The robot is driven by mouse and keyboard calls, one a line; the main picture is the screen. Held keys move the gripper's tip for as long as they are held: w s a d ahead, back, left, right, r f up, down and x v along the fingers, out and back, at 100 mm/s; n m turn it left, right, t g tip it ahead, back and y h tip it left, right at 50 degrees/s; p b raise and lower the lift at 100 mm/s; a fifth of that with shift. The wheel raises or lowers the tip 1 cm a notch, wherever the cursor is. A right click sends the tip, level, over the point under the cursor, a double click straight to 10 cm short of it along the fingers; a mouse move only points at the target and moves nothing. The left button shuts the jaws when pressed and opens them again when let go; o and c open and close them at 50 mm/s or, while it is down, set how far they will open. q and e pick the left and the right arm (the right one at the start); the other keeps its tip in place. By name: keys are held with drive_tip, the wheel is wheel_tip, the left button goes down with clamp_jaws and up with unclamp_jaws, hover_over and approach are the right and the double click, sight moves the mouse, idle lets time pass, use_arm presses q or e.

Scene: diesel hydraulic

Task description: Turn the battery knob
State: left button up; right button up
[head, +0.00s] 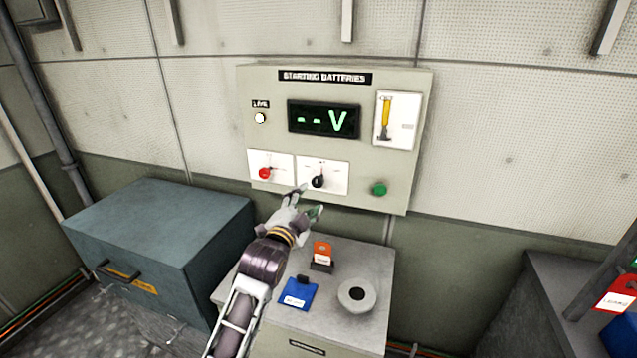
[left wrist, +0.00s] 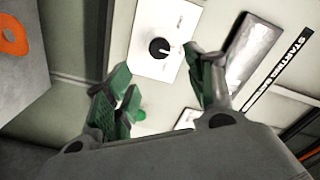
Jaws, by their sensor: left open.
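A grey panel labelled STARTING BATTERIES (head: 246,130) is on the wall. On its lower left are a red knob (head: 265,173) and a black knob (head: 318,182), each on a white plate. Which one is the battery knob cannot be told from labels. My left gripper (head: 309,199) is open and empty, just below and in front of the black knob. In the left wrist view a black knob (left wrist: 159,48) on a white plate shows beyond the gap between the green-padded fingers (left wrist: 160,78), apart from them. My right gripper is not in view.
The panel has a display (head: 323,120) reading "--V", a gauge (head: 397,121) and a green button (head: 379,188). A blue-grey box (head: 150,225) stands left.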

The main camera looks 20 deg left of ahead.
sight(317, 184)
use_arm(q)
drive_tip(key=shift+w+d, duration=0.1)
drive_tip(key=shift+w, duration=2.75)
drive_tip(key=shift+w+d+p, duration=0.1)
drive_tip(key=shift+w+p, duration=0.3)
drive_tip(key=shift+w, duration=2.55)
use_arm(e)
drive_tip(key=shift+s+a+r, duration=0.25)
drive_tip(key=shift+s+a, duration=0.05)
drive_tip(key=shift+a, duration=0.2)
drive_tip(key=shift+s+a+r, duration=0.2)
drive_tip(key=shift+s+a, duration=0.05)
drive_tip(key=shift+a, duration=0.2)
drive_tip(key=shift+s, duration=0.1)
